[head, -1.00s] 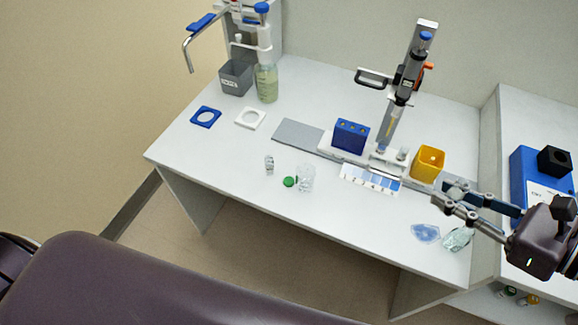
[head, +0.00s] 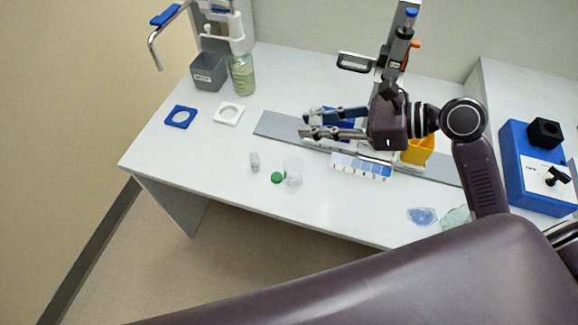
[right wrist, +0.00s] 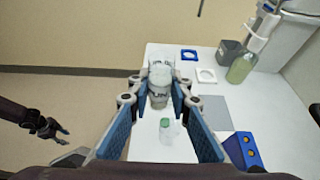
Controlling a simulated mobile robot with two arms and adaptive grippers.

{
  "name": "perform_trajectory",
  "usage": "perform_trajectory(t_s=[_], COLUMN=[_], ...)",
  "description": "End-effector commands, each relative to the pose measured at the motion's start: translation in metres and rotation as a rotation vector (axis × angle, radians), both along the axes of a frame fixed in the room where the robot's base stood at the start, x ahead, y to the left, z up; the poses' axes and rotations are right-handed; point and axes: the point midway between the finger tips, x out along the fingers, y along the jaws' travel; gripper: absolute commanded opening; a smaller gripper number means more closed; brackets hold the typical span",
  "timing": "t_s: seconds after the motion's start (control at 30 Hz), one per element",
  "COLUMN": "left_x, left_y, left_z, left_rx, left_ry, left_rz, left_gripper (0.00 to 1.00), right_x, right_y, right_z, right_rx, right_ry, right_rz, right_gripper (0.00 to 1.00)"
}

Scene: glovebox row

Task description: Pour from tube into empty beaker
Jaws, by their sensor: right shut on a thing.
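My right gripper (head: 304,125) reaches in from the right above the middle of the bench. In the right wrist view its fingertips (right wrist: 160,98) are closed on the sides of a clear tube (right wrist: 160,82) with dark lettering. This tube is hard to make out in the head view. An empty-looking clear beaker (head: 293,172) stands on the bench near the front edge, below my right gripper in the picture. It also shows in the right wrist view (right wrist: 169,132). My left gripper (right wrist: 51,130) shows small at the left of the right wrist view, away from the bench; its opening is unclear.
A green cap (head: 277,177) and a small clear vial (head: 254,162) are left of the beaker. A yellow holder (head: 418,151), a numbered strip (head: 360,169) and a tall stand (head: 398,45) are near my right arm. The left front of the bench is clear.

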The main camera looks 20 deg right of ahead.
Motion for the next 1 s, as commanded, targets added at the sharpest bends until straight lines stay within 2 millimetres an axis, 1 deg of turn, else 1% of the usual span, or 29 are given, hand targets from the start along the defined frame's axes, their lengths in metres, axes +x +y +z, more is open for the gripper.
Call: perform_trajectory(t_s=[0.03, 0.17, 0.27, 0.33, 0.5, 0.7, 0.83, 1.0], left_x=[0.0, 0.0, 0.0, 0.0, 0.0, 0.001, 0.001, 0.001], left_y=[0.0, 0.0, 0.0, 0.0, 0.0, 0.0, 0.0, 0.0], left_z=[-0.011, -0.025, -0.035, -0.043, -0.059, -0.072, -0.078, -0.082], left_rx=[0.0, 0.0, 0.0, 0.0, 0.0, 0.0, 0.0, 0.0], left_ry=[0.0, 0.0, 0.0, 0.0, -0.001, -0.001, -0.001, -0.001], left_rz=[0.0, 0.0, 0.0, 0.0, 0.0, 0.0, 0.0, 0.0], left_gripper=[0.38, 0.38, 0.38, 0.38, 0.38, 0.38, 0.38, 0.38], right_x=[0.009, 0.031, 0.048, 0.059, 0.084, 0.104, 0.112, 0.117], right_y=[0.002, 0.009, 0.01, 0.01, 0.001, -0.017, -0.029, -0.041], right_z=[-0.016, -0.042, -0.068, -0.088, -0.138, -0.188, -0.213, -0.231], right_rx=[-0.005, -0.005, -0.005, -0.005, -0.004, -0.003, -0.001, -0.001], right_ry=[0.002, 0.003, 0.003, 0.005, 0.005, 0.003, 0.002, 0.0], right_rz=[0.005, 0.001, -0.012, -0.028, -0.078, -0.142, -0.175, -0.202], right_gripper=[0.0, 0.0, 0.0, 0.0, 0.0, 0.0, 0.0, 0.0])
